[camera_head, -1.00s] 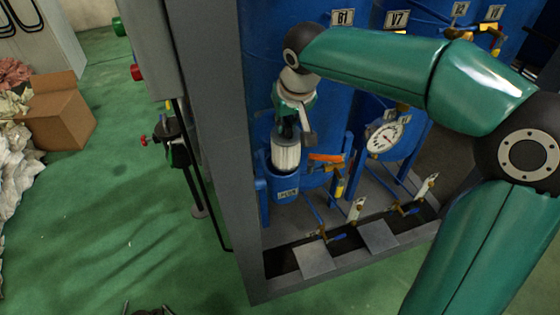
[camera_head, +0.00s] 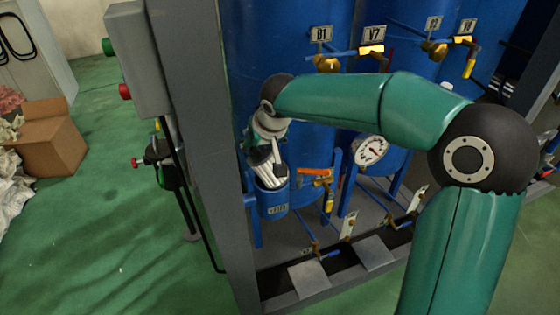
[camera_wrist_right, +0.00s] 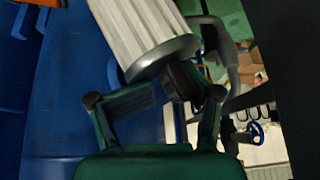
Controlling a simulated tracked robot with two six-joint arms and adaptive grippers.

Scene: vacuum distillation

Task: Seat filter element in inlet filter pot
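The filter element is a white pleated cylinder (camera_head: 268,179) with a grey end cap. It leans in the mouth of the blue inlet filter pot (camera_head: 273,203); its lower end is hidden by the rim. My right gripper (camera_head: 263,150) is right above it. In the right wrist view the gripper (camera_wrist_right: 176,84) appears closed on the dark stub at the end of the filter element (camera_wrist_right: 142,28), which lies slanted across the fingers. The exact finger contact is partly hidden. My left gripper is not in view.
A grey frame post (camera_head: 205,160) stands close left of the pot. An orange-handled valve (camera_head: 314,172) and a pressure gauge (camera_head: 371,150) are to its right. Blue tanks (camera_head: 285,45) rise behind.

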